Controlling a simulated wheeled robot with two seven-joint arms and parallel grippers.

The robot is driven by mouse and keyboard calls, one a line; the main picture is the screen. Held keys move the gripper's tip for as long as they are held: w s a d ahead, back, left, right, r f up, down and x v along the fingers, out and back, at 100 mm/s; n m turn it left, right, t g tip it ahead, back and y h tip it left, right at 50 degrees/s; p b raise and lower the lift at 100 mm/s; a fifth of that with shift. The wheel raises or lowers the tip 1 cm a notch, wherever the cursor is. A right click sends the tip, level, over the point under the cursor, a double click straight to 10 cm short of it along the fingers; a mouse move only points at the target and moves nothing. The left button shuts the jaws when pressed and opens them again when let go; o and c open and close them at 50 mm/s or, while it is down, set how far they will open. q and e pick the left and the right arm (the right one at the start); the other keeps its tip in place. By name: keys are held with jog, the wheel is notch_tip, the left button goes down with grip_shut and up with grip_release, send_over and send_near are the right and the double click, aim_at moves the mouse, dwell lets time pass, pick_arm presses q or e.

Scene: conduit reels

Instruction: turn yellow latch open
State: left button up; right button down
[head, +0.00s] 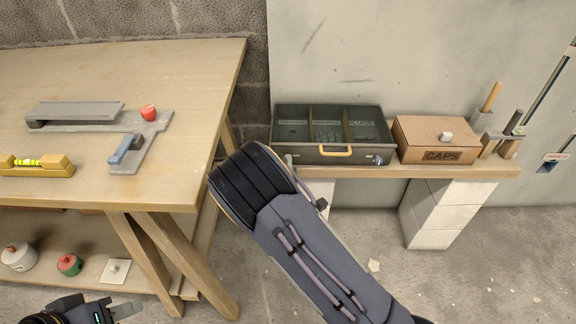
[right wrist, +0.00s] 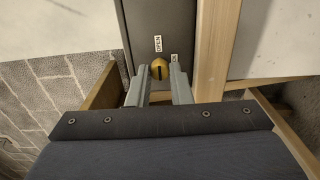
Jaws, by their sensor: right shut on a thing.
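The yellow latch (right wrist: 159,68) is a small round knob with a dark slot line, set on a dark grey panel (right wrist: 147,22). A label reading OPEN (right wrist: 158,43) is just above it, and a second, partly hidden label is at its right. My right gripper (right wrist: 159,76) is shut on the latch, one finger at each side. In the head view the latch and right fingertips are hidden behind my right arm, near the left end of the dark green case (head: 308,154). My left gripper (head: 122,311) is at the lower left edge; its jaw opening is unclear.
The workbench (head: 190,80) at left carries a grey fixture, red knob and yellow level (head: 38,167).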

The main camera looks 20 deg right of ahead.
jog(key=shift+d+f, duration=0.1)
jog(key=c, duration=1.3)
grip_release()
jog(key=p+v, duration=0.1)
jog(key=v, duration=0.7)
jog(key=shift+w, duration=0.1)
